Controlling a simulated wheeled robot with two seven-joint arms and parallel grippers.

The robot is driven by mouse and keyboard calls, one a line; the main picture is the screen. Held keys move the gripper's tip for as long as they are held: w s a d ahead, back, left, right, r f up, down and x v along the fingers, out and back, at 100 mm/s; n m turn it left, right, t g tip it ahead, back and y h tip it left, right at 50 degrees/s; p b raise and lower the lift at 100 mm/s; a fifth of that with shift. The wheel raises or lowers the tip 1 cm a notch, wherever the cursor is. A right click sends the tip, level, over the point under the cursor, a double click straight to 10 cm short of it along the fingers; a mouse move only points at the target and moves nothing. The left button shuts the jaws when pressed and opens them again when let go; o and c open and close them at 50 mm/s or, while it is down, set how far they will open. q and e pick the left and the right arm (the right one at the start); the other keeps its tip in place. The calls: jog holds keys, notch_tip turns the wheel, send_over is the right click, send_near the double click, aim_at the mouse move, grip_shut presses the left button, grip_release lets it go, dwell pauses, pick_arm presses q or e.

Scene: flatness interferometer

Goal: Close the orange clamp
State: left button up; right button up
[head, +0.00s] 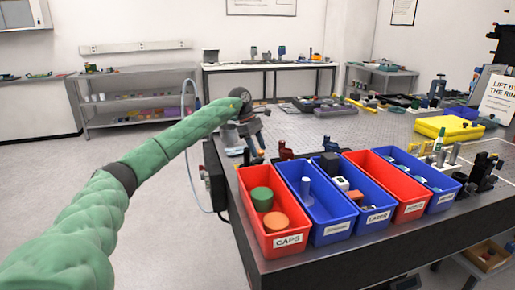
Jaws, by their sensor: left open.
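My right gripper is out of view.
A row of red and blue bins lines the table's front edge; the red CAPS bin (244,207) holds a green and an orange cap. A yellow tray (447,127) stands at the right. Dark clamp-like parts (285,151) stand behind the bins. Floor at the left is clear.

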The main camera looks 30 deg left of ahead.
pick_arm(q)
jog(key=v, duration=0.7)
jog(key=shift+r+b, duration=0.3)
jog(key=shift+b, duration=0.1)
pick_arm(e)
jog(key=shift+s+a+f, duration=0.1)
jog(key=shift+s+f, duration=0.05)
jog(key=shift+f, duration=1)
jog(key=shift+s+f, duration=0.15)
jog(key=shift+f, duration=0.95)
